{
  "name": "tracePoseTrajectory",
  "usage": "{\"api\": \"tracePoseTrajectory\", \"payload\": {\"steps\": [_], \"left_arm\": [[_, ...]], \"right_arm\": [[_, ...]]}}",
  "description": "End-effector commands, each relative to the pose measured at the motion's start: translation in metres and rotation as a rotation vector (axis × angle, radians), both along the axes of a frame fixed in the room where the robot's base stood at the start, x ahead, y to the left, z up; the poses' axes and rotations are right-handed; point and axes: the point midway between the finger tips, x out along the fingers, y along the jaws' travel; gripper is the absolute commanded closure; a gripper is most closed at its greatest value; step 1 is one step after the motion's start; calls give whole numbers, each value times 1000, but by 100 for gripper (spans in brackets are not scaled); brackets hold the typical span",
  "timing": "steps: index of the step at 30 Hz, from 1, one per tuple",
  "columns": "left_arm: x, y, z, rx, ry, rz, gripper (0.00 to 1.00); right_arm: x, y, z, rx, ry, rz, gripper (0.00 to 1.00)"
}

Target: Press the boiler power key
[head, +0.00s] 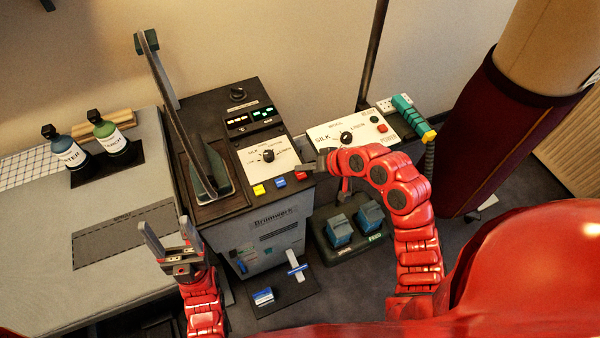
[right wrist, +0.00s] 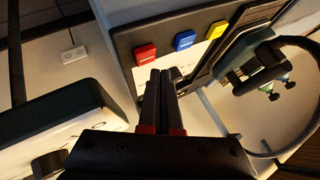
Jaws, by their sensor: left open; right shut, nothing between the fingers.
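A press machine (head: 275,222) has red (head: 301,176), blue (head: 280,183) and yellow (head: 258,190) keys along its front edge. The red key (right wrist: 146,53), blue key (right wrist: 185,41) and yellow key (right wrist: 217,30) also show in the right wrist view. A white control panel (head: 335,143) to the right carries a dial, a green button and a red button (head: 382,128) beside a small power label. I cannot tell which key is the boiler's. My right gripper (head: 312,166) is shut and empty, its tips (right wrist: 160,74) close to the red key; contact is unclear. My left gripper (head: 168,232) is open and empty.
A tilted press arm (head: 178,110) rises over the machine's left side. Two bottles (head: 70,152) stand on the grey table (head: 50,235). A teal-handled tool (head: 410,115) lies by the white panel. Blue pedals (head: 340,230) sit on the floor. A wall socket (right wrist: 73,54) shows in the wrist view.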

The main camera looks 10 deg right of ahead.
Motion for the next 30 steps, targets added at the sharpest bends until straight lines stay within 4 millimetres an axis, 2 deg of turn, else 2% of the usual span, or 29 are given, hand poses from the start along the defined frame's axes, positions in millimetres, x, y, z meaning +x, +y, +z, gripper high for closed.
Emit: {"api": "tracePoseTrajectory", "payload": {"steps": [8, 30], "left_arm": [[0, 0, -5, 0, 0, 0, 32], [0, 0, -8, 0, 0, 0, 32]], "right_arm": [[0, -1, -9, 0, 0, -2, 100], [0, 0, -13, 0, 0, 0, 100]]}}
